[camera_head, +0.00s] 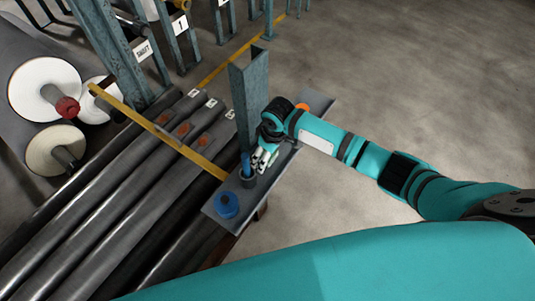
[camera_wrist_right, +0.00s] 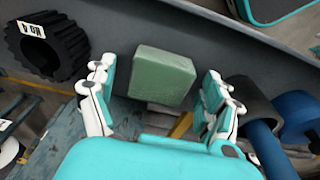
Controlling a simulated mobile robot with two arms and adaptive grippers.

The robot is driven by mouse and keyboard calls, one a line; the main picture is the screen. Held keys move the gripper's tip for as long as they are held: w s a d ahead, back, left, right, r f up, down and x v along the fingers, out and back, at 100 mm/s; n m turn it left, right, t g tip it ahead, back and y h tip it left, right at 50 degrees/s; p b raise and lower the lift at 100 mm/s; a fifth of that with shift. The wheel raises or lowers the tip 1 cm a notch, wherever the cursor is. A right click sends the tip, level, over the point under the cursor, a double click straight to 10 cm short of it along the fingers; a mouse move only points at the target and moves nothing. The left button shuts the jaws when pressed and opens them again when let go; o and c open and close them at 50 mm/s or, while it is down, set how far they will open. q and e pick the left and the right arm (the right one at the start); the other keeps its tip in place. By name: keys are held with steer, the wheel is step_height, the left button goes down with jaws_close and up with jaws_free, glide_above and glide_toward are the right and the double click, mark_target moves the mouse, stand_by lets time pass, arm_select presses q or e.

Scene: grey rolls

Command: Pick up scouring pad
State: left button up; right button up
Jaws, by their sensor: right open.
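The scouring pad (camera_wrist_right: 162,76) is a pale green block in the right wrist view. It lies between the two spread fingers of my right gripper (camera_wrist_right: 158,84), with a visible gap on each side. In the head view my right gripper (camera_head: 264,158) is low over a narrow grey shelf (camera_head: 282,168). The pad cannot be made out there, as the gripper and wrist cover that spot. My left gripper is not in view.
A dark cup (camera_wrist_right: 250,101) and a blue object (camera_wrist_right: 298,112) are close right of the fingers; a black ribbed ring (camera_wrist_right: 47,46) is at left. A steel post (camera_head: 249,95) rises beside the gripper. Long dark rolls (camera_head: 120,190) lie left; open floor is right.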

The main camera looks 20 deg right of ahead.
steer(key=c, duration=1.3)
steer(key=shift+o, duration=0.2)
steer(key=shift+r, duration=0.15)
step_height(320, 180, up, 10)
steer(key=shift+f+b, duration=0.1)
steer(key=shift+b, duration=0.55)
